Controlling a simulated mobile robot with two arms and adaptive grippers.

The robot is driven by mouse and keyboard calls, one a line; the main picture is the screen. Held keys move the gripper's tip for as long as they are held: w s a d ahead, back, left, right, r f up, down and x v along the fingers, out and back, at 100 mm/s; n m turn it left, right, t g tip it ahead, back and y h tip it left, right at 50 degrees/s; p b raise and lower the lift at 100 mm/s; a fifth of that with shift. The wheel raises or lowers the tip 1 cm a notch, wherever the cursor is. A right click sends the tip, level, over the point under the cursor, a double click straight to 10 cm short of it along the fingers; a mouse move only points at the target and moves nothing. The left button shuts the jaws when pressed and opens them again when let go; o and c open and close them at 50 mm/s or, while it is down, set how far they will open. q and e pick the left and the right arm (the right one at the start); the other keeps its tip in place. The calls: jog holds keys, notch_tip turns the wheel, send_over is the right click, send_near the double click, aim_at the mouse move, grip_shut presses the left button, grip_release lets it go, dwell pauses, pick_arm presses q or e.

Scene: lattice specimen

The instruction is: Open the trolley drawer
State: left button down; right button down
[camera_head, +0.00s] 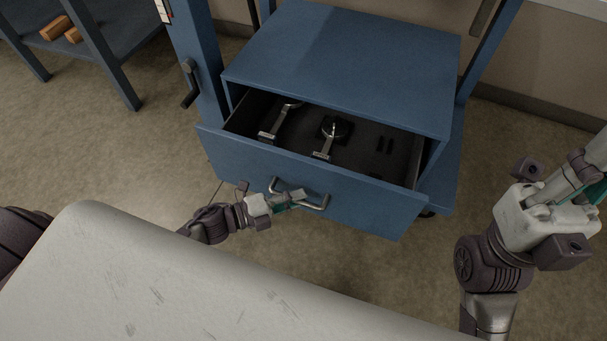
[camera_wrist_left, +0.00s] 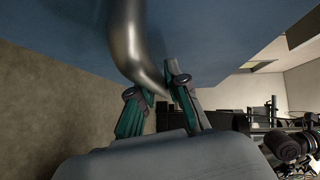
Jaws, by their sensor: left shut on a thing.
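The blue trolley (camera_head: 340,62) stands at the centre of the head view. Its drawer (camera_head: 340,200) is pulled partly out toward me, and the dark inside shows. The drawer has a curved metal handle (camera_head: 316,206) on its front. In the left wrist view the handle (camera_wrist_left: 134,45) passes down to the fingers of my left gripper (camera_wrist_left: 160,95). My right arm is at the right, well away from the trolley; its fingertips are not clearly seen.
Two metal tools lie in the drawer, one at the left (camera_head: 272,128) and one in the middle (camera_head: 323,148). A blue table with orange-brown blocks (camera_head: 56,28) stands at the upper left. Open floor (camera_head: 130,150) lies left of the trolley.

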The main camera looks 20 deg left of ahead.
pick_arm(q)
jog(key=s+p, duration=0.3)
jog(key=s, duration=1.1)
jog(key=shift+s+a, duration=0.3)
jog(key=c, duration=1.1)
grip_release()
jog(key=shift+c, duration=0.2)
jog(key=v, duration=1.2)
jog(key=shift+p, duration=0.35)
